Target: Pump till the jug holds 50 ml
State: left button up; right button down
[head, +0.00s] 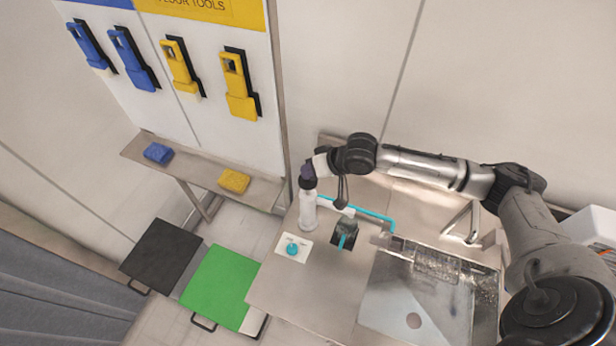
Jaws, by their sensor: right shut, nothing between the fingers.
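A white bottle (309,208) with a dark top stands upright near the left end of the metal counter. My right gripper (307,178) is shut and empty. It is right at the bottle's top; I cannot tell whether it touches it. A small dark thing with a teal strip (344,233) stands to the right of the bottle; it may be the jug, but its contents and any marks are too small to read. A teal bar or tube (362,212) runs behind it. My left gripper is not in view.
A white card with a teal knob (292,248) lies in front of the bottle. A metal sink (412,300) is at the right of the counter (285,290). A shelf (200,172) holds a blue sponge (158,153) and a yellow sponge (234,181).

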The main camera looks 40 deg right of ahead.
jog(key=shift+f, duration=1.1)
dwell(0.6)
jog(key=shift+f+b, duration=0.3)
jog(key=shift+f, duration=0.35)
dwell(0.5)
jog(key=shift+r, duration=0.1)
jog(key=shift+r+p, duration=1.1)
jog(key=shift+p, duration=0.2)
jog(key=shift+r+p, duration=1.4)
jog(key=shift+p, duration=0.25)
